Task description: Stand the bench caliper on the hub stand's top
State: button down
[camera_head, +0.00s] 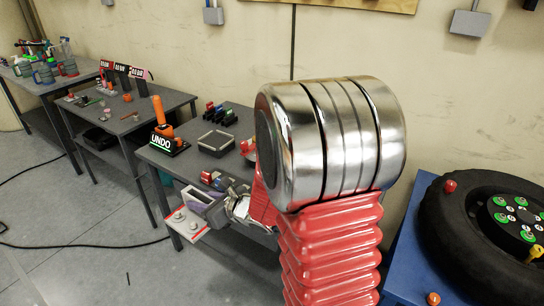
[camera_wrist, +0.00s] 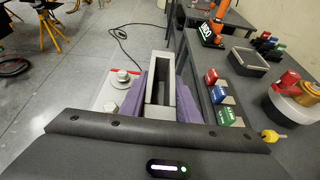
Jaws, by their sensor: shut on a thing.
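My gripper (camera_wrist: 160,92) has purple fingers, shut on a grey, slotted, frame-like block, the bench caliper (camera_wrist: 160,112). The caliper is held in front of the palm, with its open slot showing in the wrist view. In the head view my gripper (camera_head: 205,199) is beyond my red and chrome arm, by the near bench's front edge. I cannot tell for sure which thing is the hub stand. A pale plate with a red edge and two round metal knobs (camera_wrist: 119,86) shows left of the fingers, and also in the head view (camera_head: 186,224).
The near bench (camera_head: 160,157) carries an UNDO sign (camera_head: 163,140), a grey tray (camera_head: 216,142) and coloured blocks (camera_wrist: 218,95). A round, red-topped thing (camera_wrist: 290,97) sits at the wrist view's right. A tyre (camera_head: 450,220) lies on a blue table (camera_head: 408,250). The floor at left is open, with cables.

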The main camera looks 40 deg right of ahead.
aim_at(198, 131)
jog(key=u, duration=3.95)
jog(key=k, duration=0.1)
jog(key=z, duration=2.2)
jog(key=i, duration=1.1)
